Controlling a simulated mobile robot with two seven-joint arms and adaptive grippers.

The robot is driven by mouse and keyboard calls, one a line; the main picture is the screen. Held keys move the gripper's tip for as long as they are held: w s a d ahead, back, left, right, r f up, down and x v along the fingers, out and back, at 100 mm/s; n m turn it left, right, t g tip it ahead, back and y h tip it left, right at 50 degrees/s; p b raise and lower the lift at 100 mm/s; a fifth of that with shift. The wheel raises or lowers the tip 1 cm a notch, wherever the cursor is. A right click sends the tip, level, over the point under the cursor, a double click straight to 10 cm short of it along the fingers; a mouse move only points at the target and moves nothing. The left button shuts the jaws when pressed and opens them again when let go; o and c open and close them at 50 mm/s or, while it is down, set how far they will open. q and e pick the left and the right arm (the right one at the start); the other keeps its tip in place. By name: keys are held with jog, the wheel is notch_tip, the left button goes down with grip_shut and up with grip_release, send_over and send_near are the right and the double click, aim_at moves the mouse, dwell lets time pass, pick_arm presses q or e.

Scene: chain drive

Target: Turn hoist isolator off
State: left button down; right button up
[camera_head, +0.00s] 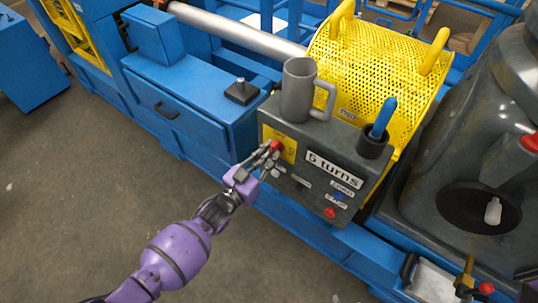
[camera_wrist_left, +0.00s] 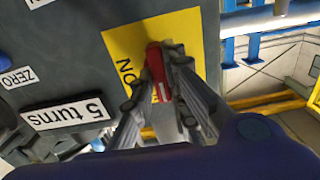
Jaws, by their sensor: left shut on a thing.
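The isolator's red handle (camera_head: 276,146) sits on a yellow plate (camera_head: 289,152) on the front of the grey control box (camera_head: 325,148). My left gripper (camera_head: 268,153) reaches it from the lower left and is shut on it. In the left wrist view the red handle (camera_wrist_left: 155,66) lies between the two fingers (camera_wrist_left: 160,85), its long side running up and down the picture. Beside it, the yellow plate (camera_wrist_left: 125,40) carries sideways lettering that looks like "ON". The fingers hide part of the handle and plate. My right gripper is not in view.
On the box stand a grey mug (camera_head: 298,90) and a dark cup (camera_head: 372,145) with a blue-handled item. The box front has a "5 turns" label (camera_head: 333,170) and a red knob (camera_head: 330,212). A yellow perforated guard (camera_head: 365,65) rises behind. Open floor (camera_head: 120,190) lies left.

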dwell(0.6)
pick_arm(q)
jog(key=c, duration=1.7)
grip_release()
jog(key=v, duration=1.2)
